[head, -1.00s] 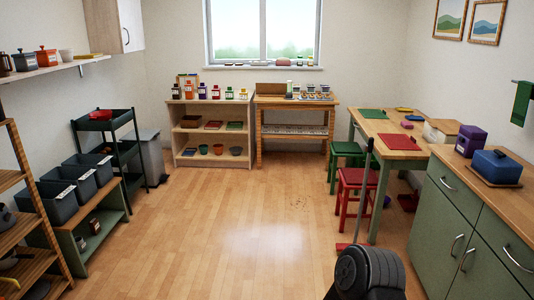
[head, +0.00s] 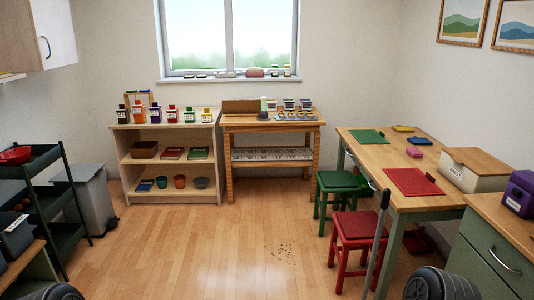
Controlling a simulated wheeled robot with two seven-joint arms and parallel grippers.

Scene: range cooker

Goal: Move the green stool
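The green stool (head: 337,190) stands upright on the floor at the left long side of the work table (head: 400,150), partly under its edge. Neither of my grippers shows. Only dark rounded parts, which look like my arms, show at the bottom left and bottom right edges, well short of the stools.
A long-handled tool (head: 378,245) stands upright just in front of the red stool. Dark crumbs (head: 281,253) lie on the floor. A green cabinet (head: 490,250) flanks the right, dark shelving (head: 45,200) and a grey bin (head: 92,200) the left.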

